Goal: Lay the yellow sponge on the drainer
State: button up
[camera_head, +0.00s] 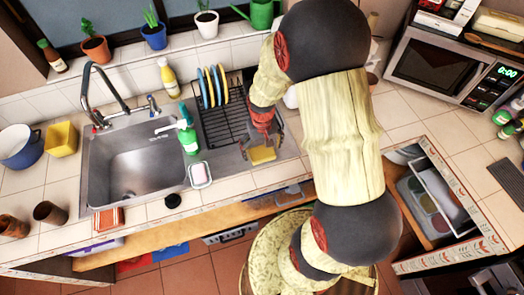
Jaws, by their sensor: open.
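The yellow sponge (262,155) is a small block at the right front of the metal draining surface (228,168), just in front of the black dish rack (222,124). My gripper (262,147) points down over the sponge, with its open fingers around or just above it. I cannot tell whether the fingers touch it, or whether the sponge rests fully on the metal. The rack holds several blue and yellow plates (211,87) at its back left. My arm hides part of the counter to the right.
The sink (140,162) with a tall faucet (95,90) lies left. A green soap bottle (188,135) and a soap dish (199,174) stand between sink and rack. A microwave (440,65) is at right, above an open drawer (440,195). Potted plants line the sill.

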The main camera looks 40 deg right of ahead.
notch_tip(320, 180, up, 10)
jog(key=p, duration=0.1)
notch_tip(320, 180, up, 16)
jog(key=f+n+t, duration=0.1)
jog(key=n+t, duration=0.1)
jog(key=t, duration=0.1)
send_over(262, 152)
jog(key=s+a, duration=0.4)
jog(key=a, duration=0.3)
jog(key=s+a+r+n+t, duration=0.1)
jog(key=s+a+r+t, duration=0.1)
jog(key=s+a+r, duration=0.3)
jog(key=s+r, duration=0.3)
jog(key=r, duration=0.1)
jog(key=shift+s+t, duration=0.3)
jog(key=shift+s, duration=0.1)
jog(key=shift+a, duration=0.1)
